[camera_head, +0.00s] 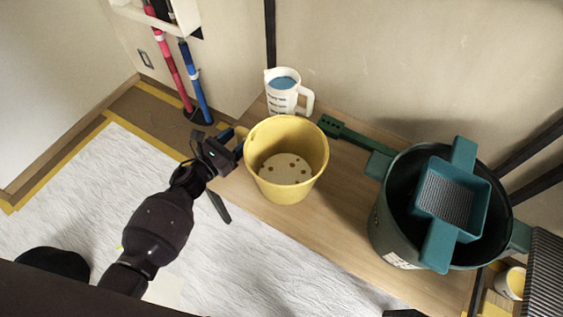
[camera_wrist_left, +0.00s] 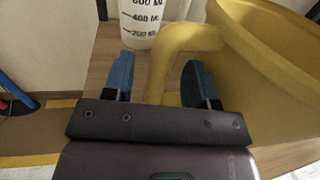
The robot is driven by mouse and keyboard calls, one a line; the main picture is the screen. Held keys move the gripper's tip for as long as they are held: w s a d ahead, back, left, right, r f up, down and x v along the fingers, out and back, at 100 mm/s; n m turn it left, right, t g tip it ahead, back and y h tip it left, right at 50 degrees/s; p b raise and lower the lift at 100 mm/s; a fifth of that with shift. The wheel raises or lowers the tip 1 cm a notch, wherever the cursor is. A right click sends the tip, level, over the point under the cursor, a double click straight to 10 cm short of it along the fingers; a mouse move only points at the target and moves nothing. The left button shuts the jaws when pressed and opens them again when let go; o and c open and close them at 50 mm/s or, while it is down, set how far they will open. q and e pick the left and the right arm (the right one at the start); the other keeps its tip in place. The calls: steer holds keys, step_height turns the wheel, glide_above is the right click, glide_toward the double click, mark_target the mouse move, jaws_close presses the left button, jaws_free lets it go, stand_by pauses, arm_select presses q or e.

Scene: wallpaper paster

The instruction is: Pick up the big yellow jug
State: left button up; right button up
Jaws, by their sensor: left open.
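The big yellow jug (camera_head: 287,158) stands upright on the wooden board, with several brown spots on its pale inner bottom. Its handle points left, towards my left gripper (camera_head: 231,142). In the left wrist view the yellow handle (camera_wrist_left: 163,70) lies between the two blue fingertips of the left gripper (camera_wrist_left: 160,82), and the jug's body (camera_wrist_left: 270,70) fills the right side. The left gripper is open around the handle; I cannot tell whether a finger touches it. My right gripper does not show clearly.
A white measuring jug (camera_head: 284,92) with blue contents stands just behind; it also shows in the wrist view (camera_wrist_left: 145,22). A dark green bucket (camera_head: 390,225) with a teal tray (camera_head: 453,195) stands right. Red and blue poles (camera_head: 194,85) lean at the back left. White sheeting covers the floor.

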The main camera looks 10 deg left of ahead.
arm_select(q)
steer(key=shift+x, duration=0.85)
jaws_close()
steer(key=shift+r, duration=0.1)
